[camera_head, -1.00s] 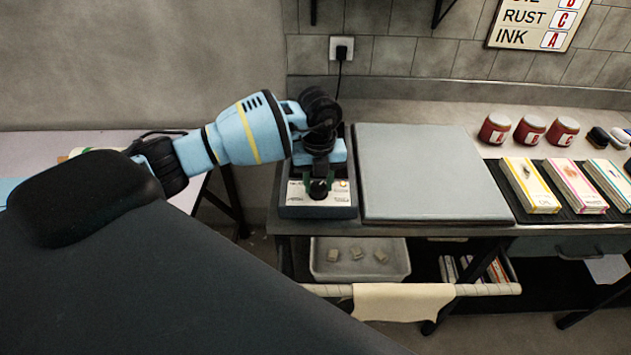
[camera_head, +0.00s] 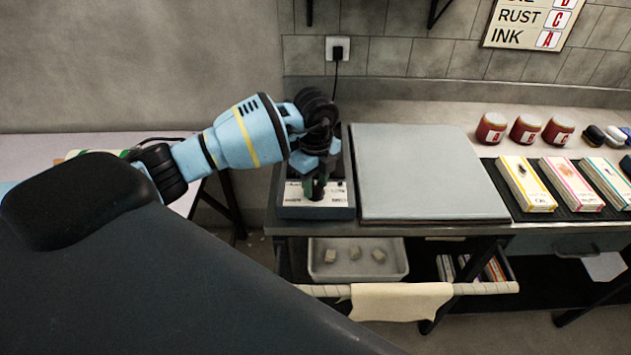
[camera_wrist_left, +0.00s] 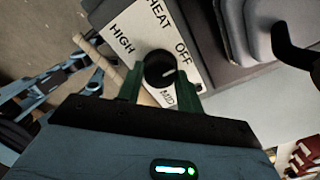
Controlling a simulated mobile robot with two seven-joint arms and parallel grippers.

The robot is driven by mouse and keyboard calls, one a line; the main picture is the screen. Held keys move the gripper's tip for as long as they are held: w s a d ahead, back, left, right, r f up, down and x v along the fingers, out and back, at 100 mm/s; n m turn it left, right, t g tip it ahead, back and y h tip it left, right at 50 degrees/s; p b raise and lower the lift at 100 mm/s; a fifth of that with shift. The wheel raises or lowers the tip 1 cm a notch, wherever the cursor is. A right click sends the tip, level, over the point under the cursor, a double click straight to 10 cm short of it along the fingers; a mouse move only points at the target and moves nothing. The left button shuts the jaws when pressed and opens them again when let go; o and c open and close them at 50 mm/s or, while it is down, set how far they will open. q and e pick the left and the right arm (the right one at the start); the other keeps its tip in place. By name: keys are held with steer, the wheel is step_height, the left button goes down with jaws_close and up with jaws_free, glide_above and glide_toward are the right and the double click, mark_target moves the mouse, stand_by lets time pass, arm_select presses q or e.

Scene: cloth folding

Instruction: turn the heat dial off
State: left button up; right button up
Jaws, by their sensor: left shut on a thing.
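The heat control box (camera_head: 294,211) stands at the left end of the bench, with a white labelled panel (camera_wrist_left: 140,28). The black round dial (camera_wrist_left: 158,66) sits on that panel among the words HEAT, HIGH, OFF and MID. Its white mark points right in the left wrist view, between OFF and MID. My left gripper (camera_head: 318,188) reaches down onto the dial from above. In the left wrist view its green fingers (camera_wrist_left: 161,78) lie on both sides of the dial, shut on it. In the head view the gripper mostly hides the dial. My right gripper is not in view.
A grey flat plate (camera_head: 425,172) lies just right of the box. Red jars (camera_head: 525,130) and boxes on a dark mat (camera_head: 515,205) are farther right. A cloth (camera_head: 400,300) hangs on a rail below, near a tray (camera_head: 318,270). A wall socket (camera_head: 338,48) is behind.

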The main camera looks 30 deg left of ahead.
mark_target(315, 186)
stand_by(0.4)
arm_select(q)
steer(key=o, duration=1)
steer(key=shift+r, duration=3.85)
